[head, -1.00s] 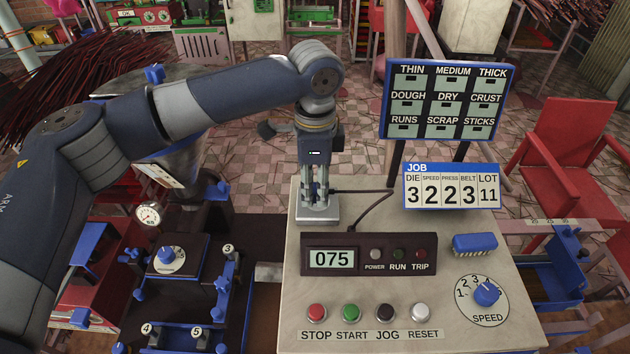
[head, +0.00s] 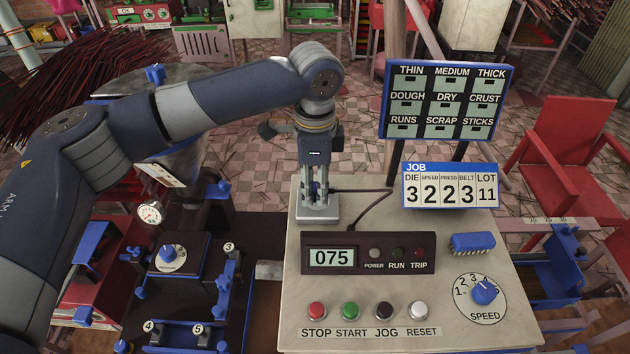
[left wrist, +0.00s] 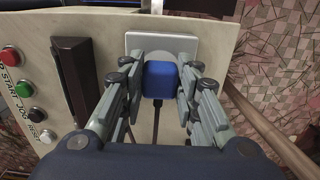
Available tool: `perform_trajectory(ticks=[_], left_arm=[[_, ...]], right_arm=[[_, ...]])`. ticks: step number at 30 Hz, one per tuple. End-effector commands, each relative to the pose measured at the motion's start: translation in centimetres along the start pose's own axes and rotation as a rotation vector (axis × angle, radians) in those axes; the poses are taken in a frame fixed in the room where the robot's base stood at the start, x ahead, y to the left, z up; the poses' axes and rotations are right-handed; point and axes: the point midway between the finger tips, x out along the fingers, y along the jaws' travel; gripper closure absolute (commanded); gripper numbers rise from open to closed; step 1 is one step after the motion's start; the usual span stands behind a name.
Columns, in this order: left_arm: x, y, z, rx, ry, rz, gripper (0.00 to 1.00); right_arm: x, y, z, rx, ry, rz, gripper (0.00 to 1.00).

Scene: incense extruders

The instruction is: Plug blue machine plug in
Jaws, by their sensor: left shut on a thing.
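My left gripper (head: 317,195) points down over the pale socket plate (head: 318,213) at the back left corner of the control panel. In the left wrist view my left gripper (left wrist: 158,88) is shut on the blue plug (left wrist: 159,78), with one finger on each side. The plug is right in front of the white socket plate (left wrist: 188,44); I cannot tell whether it is fully seated. A dark cord (head: 372,208) runs from the plug area toward the display box. The fingers hide the plug in the head view. My right gripper is not in view.
The panel (head: 400,280) bears a display box (head: 368,254) reading 075, its power lamp (head: 375,253) greyish. Several push buttons (head: 351,310), a speed knob (head: 484,292) and a blue block (head: 473,243) sit nearby. Job and label boards (head: 450,186) stand behind.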

Motion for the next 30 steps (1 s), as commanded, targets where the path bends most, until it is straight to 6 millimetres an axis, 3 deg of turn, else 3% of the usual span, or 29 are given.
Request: perform_trajectory(ticks=[30], left_arm=[[-0.13,0.01,-0.02,0.001,0.0,0.0,0.92]], right_arm=[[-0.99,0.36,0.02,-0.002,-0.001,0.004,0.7]])
